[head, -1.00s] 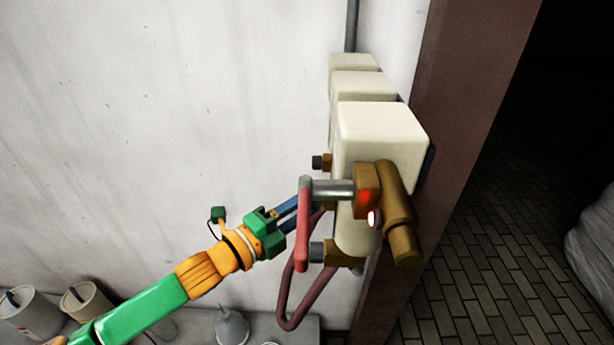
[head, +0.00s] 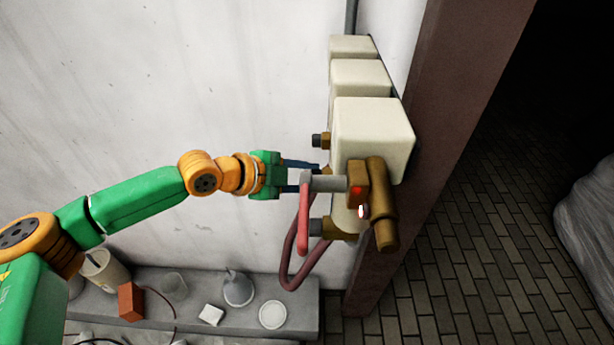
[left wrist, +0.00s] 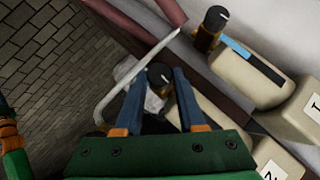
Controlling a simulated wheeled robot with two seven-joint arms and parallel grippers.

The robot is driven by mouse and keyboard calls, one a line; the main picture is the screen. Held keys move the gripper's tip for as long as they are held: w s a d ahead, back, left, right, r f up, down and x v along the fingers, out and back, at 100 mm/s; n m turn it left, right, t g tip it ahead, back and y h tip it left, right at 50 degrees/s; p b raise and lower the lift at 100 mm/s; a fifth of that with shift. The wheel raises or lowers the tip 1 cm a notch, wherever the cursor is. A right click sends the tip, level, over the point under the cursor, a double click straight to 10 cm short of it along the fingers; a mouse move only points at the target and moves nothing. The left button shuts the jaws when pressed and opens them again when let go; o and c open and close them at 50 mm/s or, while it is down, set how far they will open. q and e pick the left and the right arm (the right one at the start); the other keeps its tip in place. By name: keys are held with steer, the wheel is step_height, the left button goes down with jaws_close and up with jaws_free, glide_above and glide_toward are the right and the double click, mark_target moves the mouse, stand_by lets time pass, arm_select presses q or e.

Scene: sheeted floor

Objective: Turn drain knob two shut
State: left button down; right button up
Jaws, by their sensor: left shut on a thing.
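Drain knob two (left wrist: 160,76) is a round black knob with a small white mark, in the left wrist view. It sits between the two blue fingertips of my left gripper (left wrist: 161,82), which is shut on it. The cream housing with a "2" label (left wrist: 270,170) is at the lower right of that view. In the head view my left gripper (head: 310,172) reaches level from the left toward the middle housing (head: 360,80); the knob is hidden there behind fingers and a grey pipe.
Other black knobs show above (head: 318,140) and below (head: 315,228) my gripper. A grey pipe (head: 325,183) with a red hose (head: 304,225) and brass valve (head: 378,195) stands close in front. A ledge (head: 300,298) below holds a funnel and a brick.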

arm_select(q)
steer(key=shift+n+g, duration=0.3)
steer(key=shift+g, duration=0.1)
stand_by(0.3)
steer(key=c, duration=0.5)
jaws_free()
steer(key=shift+w, duration=0.1)
steer(key=shift+a, duration=0.1)
steer(key=b+v, duration=0.3)
steer(key=v, duration=0.4)
